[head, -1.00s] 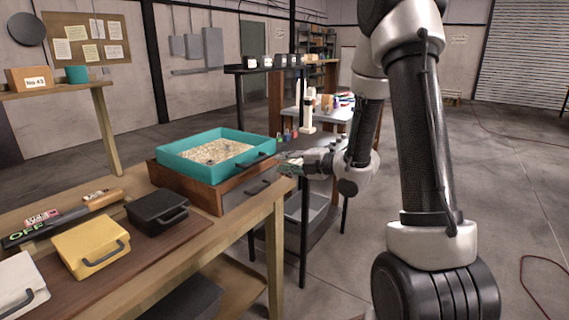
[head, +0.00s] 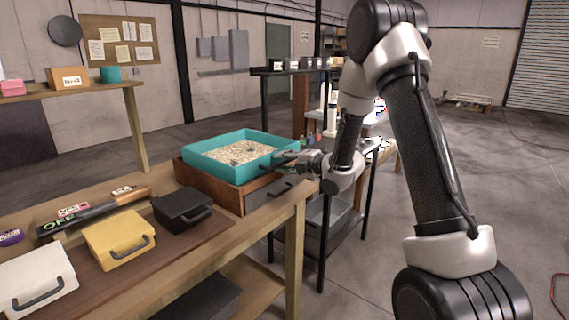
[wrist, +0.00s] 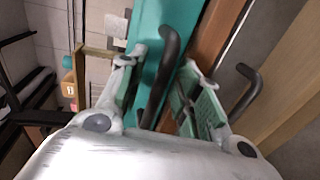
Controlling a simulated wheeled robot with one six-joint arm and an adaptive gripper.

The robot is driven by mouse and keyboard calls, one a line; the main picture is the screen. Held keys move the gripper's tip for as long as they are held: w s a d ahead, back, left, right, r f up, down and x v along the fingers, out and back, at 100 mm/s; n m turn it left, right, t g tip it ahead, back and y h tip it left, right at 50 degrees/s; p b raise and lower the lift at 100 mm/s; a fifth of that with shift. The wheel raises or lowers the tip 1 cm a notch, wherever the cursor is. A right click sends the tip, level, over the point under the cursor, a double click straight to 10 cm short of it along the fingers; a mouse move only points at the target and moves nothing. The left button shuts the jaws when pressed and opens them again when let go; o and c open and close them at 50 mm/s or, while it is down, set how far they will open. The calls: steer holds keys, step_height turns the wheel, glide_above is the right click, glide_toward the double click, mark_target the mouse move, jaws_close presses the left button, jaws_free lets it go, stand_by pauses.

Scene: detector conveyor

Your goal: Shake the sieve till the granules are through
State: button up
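The teal sieve (head: 207,166) rests on a wooden box (head: 215,187) on the bench. Beige granules (head: 243,153) with some darker bits lie in it. My gripper (head: 289,157) is at the sieve's right side. In the wrist view, my gripper (wrist: 167,72) is open, its fingers on either side of the sieve's dark handle (wrist: 168,60), with gaps showing. The teal wall (wrist: 152,20) lies just behind. The box's inside below the sieve is hidden.
The box has a grey drawer front with a dark handle (head: 283,190), close below my gripper. A black case (head: 182,208), yellow case (head: 117,238) and white case (head: 35,280) lie at the front left. A dark shelf rack (head: 290,70) stands behind.

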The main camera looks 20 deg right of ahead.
mark_target(271, 158)
steer(key=shift+c, duration=0.4)
jaws_close()
steer(key=x, duration=0.2)
steer(key=r+x, duration=0.1)
steer(key=x, duration=0.2)
steer(key=shift+w+a, duration=0.2)
steer(key=shift+w, duration=0.25)
steer(key=shift+a+r, duration=0.1)
steer(key=shift+o, duration=0.4)
jaws_free()
steer(key=shift+w, duration=0.1)
